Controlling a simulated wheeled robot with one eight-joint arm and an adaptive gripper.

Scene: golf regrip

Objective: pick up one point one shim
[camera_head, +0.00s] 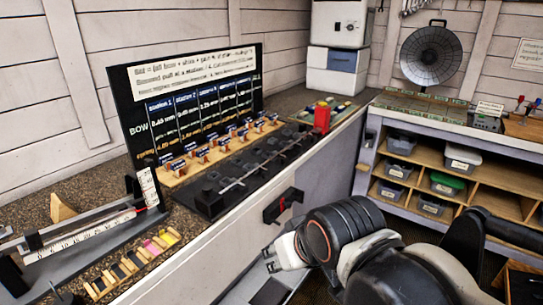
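No label reading 1.1 is legible, so I cannot tell which piece is the one point one shim. Small pieces with dark labels stand along a wooden rack (176,181) in front of the black sign board. A small wooden holder (110,285) with several dark, pink and yellow strips lies at the front left of the bench. My gripper (270,260) is at the end of my arm, low beside the bench front, apart from the rack and the holder. Its fingers are small and partly hidden, so its opening is unclear.
A black fixture with a thin rod (258,171) lies along the bench. A ruler device (85,235) is at left. A black clamp-like part (283,206) sticks out from the bench front. A red block (321,117) stands farther back. Shelves with bins (463,158) are at right.

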